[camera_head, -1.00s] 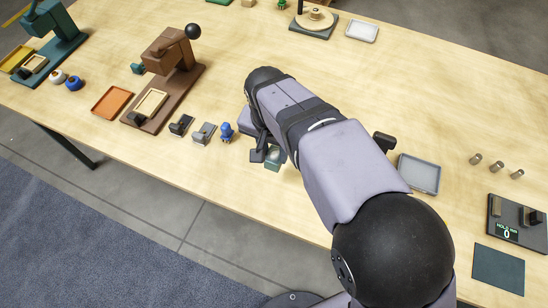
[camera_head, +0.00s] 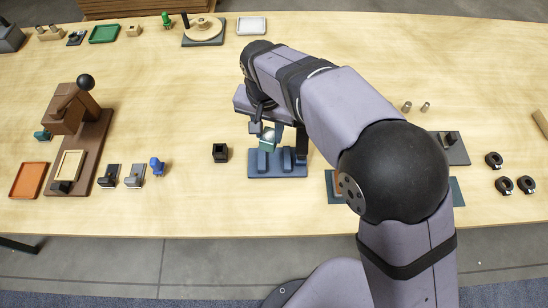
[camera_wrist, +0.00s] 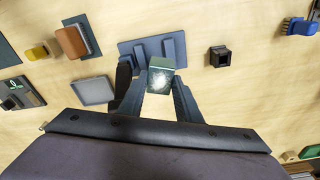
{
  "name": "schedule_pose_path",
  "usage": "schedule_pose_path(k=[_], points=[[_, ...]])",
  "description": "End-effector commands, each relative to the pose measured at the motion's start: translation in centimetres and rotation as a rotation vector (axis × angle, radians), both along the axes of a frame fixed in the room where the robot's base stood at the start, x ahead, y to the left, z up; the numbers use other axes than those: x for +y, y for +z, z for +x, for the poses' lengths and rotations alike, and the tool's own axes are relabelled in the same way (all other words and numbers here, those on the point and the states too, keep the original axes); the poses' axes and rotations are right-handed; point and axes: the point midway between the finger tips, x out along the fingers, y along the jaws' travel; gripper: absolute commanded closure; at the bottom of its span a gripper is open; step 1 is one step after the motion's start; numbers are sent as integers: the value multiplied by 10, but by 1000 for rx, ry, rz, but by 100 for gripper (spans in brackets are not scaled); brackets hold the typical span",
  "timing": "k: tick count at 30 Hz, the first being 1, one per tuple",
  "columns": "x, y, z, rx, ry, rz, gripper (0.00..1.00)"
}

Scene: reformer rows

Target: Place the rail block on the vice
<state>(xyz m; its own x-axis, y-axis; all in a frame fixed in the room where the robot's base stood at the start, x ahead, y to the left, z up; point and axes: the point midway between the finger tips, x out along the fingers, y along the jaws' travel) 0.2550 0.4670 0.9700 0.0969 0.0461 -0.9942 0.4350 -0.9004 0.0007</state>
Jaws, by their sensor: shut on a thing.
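The rail block is a small greenish-teal block (camera_head: 267,139) with a pale shiny face; it also shows in the wrist view (camera_wrist: 161,67). My gripper (camera_wrist: 160,86) is shut on it, one finger on each side. The vice is a blue base (camera_head: 278,172) with upright blue jaws and a gap between them, and it shows beyond the block in the wrist view (camera_wrist: 128,46). In the head view the block overlaps the vice's far edge. It appears held above the table, but I cannot tell its exact height. My arm hides part of the area right of the vice.
A black open-topped box (camera_head: 220,153) stands just left of the vice. A blue figure (camera_head: 157,167) and small clamps are farther left, beside a brown press (camera_head: 96,135). A grey tray (camera_wrist: 93,91) lies nearby in the wrist view. Bare table lies around the black box.

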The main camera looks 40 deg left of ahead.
Motion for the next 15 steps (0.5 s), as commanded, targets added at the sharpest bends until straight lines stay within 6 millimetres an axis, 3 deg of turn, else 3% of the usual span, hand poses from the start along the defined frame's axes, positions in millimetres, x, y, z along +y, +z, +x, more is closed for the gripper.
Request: schedule_pose_path(k=[4, 15], points=[[-13, -1, 19, 8, 12, -1, 93], [-7, -9, 14, -2, 259, 10, 93]])
